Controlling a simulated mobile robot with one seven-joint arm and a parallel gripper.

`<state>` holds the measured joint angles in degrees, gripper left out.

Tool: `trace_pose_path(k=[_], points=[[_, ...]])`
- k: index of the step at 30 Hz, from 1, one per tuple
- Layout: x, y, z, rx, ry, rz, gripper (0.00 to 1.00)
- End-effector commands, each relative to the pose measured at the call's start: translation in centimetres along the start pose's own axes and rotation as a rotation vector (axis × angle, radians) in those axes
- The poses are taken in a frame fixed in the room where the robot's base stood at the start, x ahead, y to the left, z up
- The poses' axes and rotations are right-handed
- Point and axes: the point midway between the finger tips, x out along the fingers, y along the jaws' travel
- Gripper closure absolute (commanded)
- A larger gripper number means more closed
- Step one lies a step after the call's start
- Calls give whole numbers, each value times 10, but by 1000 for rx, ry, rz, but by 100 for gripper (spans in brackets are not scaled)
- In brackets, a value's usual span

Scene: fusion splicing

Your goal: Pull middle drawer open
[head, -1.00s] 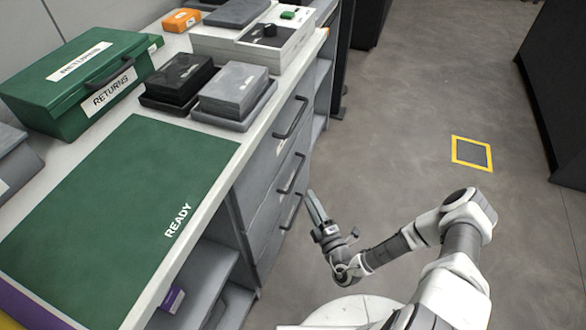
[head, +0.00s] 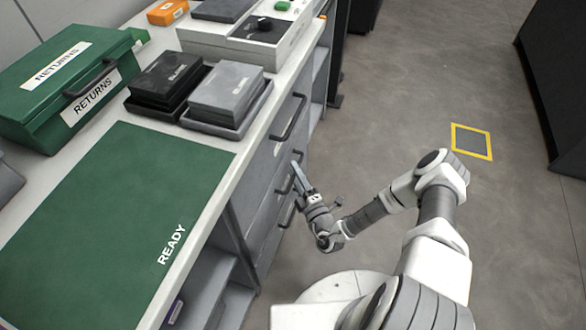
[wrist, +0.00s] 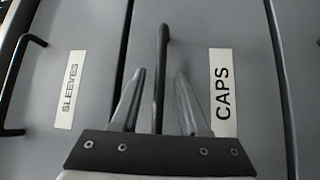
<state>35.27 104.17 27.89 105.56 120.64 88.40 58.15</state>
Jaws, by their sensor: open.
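The grey drawer unit has three stacked drawer fronts with dark bar handles. The middle drawer (head: 273,192) looks shut. Its handle (head: 284,181) is partly hidden by my gripper in the head view. In the wrist view, the drawer front labelled CAPS (wrist: 222,92) fills the middle, and its handle (wrist: 161,75) runs between my fingers. My gripper (head: 297,168) is open at this handle, and the wrist view shows its two fingers (wrist: 160,74) on either side of the bar. I cannot tell whether either finger touches it.
The top drawer handle (head: 290,118) and the bottom one (head: 290,214) are close by. A drawer labelled SLEEVES (wrist: 69,90) lies beside CAPS in the wrist view. The counter above holds a green mat (head: 110,220) and grey boxes (head: 226,92). Floor to the right is clear.

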Motion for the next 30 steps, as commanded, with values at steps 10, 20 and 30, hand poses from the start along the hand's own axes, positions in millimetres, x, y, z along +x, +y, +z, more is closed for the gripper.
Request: trace_pose_path(k=[10,20,30], points=[[1,0,0,0,-1,0,57],[1,0,0,0,-1,0,100],[1,0,0,0,-1,0,100]])
